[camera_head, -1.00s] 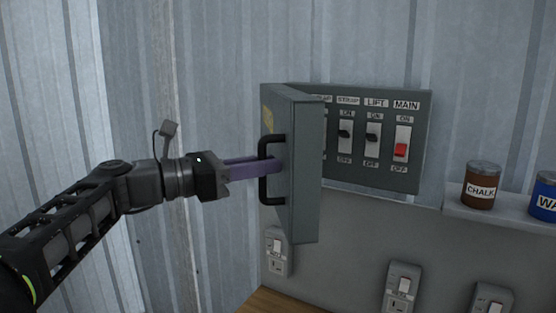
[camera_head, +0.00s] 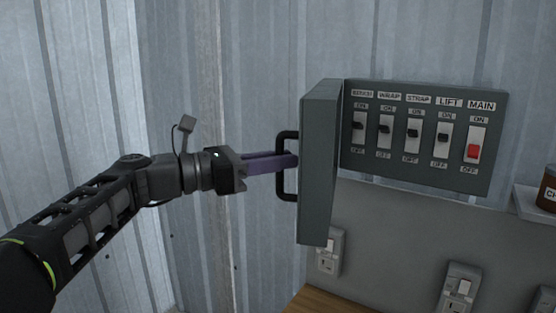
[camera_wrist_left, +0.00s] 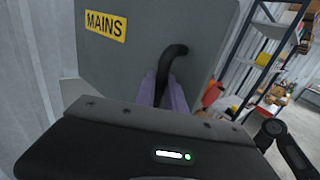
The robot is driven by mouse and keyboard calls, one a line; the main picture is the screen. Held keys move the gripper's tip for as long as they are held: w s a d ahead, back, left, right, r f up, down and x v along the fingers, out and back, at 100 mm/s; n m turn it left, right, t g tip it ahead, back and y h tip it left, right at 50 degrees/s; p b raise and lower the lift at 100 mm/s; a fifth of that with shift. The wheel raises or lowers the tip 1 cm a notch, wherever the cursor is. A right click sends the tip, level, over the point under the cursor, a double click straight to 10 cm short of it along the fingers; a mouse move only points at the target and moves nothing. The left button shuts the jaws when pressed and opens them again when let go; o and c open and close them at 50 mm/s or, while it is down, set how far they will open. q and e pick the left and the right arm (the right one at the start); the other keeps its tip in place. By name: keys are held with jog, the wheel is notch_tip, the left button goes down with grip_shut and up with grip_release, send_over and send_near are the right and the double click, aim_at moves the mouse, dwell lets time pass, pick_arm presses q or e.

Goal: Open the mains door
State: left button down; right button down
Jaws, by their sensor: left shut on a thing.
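The mains door (camera_head: 321,165) stands swung out from the grey switch panel (camera_head: 420,180), seen nearly edge-on in the head view. Its black bar handle (camera_head: 281,170) is on the left side. My left gripper (camera_head: 292,160) has its purple fingers shut on the handle. In the left wrist view the door face (camera_wrist_left: 140,55) carries a yellow MAINS label (camera_wrist_left: 105,26), and the handle (camera_wrist_left: 172,58) passes between the fingers (camera_wrist_left: 162,92). Several black switches and a red MAIN switch (camera_head: 473,151) are uncovered on the panel. My right gripper is not in view.
A shelf (camera_head: 530,203) with a brown can (camera_head: 548,190) is at the right. A wooden surface (camera_head: 335,301) lies below. Corrugated metal wall is behind. Shelving (camera_wrist_left: 275,40) shows in the left wrist view.

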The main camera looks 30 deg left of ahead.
pick_arm(q)
jog(key=c, duration=1.4)
grip_release()
jog(key=shift+w, duration=0.1)
jog(key=b+v, duration=0.1)
jog(key=v, duration=0.7)
jog(key=shift+b, duration=0.4)
